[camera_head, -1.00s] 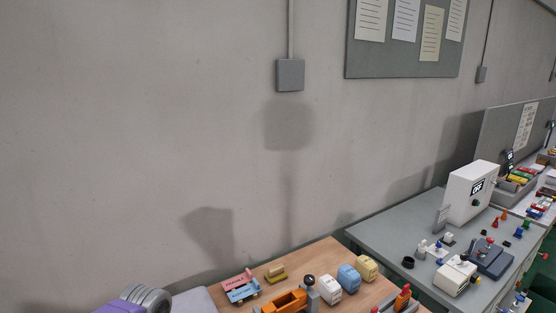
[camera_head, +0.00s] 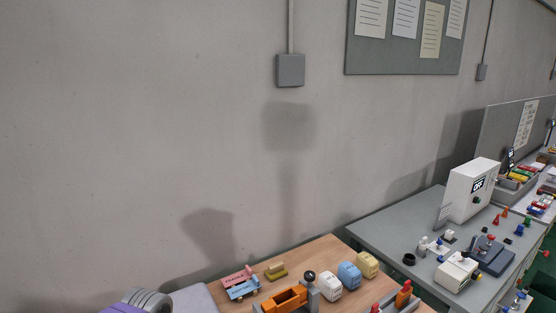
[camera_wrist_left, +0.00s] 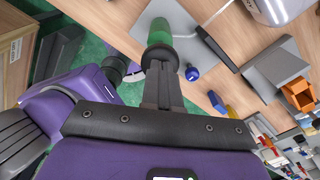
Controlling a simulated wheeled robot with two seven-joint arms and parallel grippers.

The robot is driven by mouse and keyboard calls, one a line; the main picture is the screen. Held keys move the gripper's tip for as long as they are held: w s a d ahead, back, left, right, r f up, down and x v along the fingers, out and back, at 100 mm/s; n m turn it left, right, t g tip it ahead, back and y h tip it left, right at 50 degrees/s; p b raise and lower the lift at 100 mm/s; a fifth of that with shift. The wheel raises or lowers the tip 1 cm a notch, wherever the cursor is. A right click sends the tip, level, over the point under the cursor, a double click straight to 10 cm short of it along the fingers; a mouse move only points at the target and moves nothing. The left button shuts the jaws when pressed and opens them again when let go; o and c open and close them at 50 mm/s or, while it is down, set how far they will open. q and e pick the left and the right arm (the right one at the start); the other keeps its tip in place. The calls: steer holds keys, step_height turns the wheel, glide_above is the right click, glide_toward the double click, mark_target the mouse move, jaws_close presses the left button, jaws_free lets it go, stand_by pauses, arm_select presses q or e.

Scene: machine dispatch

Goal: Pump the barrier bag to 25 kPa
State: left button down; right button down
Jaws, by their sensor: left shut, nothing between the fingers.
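In the left wrist view my left gripper (camera_wrist_left: 163,82) is shut, its dark fingers together with nothing between them. Just beyond the tips is an upright-looking green cylinder (camera_wrist_left: 158,25) with a dark ring at its near end; I cannot tell whether the fingers touch it. A small blue knob (camera_wrist_left: 192,73) lies beside it on the wooden surface. The barrier bag and a pressure reading cannot be made out. In the head view a white box with a small display (camera_head: 472,190) stands on the grey bench.
The wooden table (camera_head: 222,292) holds small toy vehicles, an orange fixture (camera_head: 285,299) and a black-knobbed post (camera_head: 309,278). The grey bench (camera_head: 385,235) holds several small parts and devices. A wall (camera_head: 150,130) stands behind both. Green floor shows in the wrist view.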

arm_select(q)
step_height(320, 180, up, 7)
steer(key=p, duration=0.6)
steer(key=shift+p, duration=0.35)
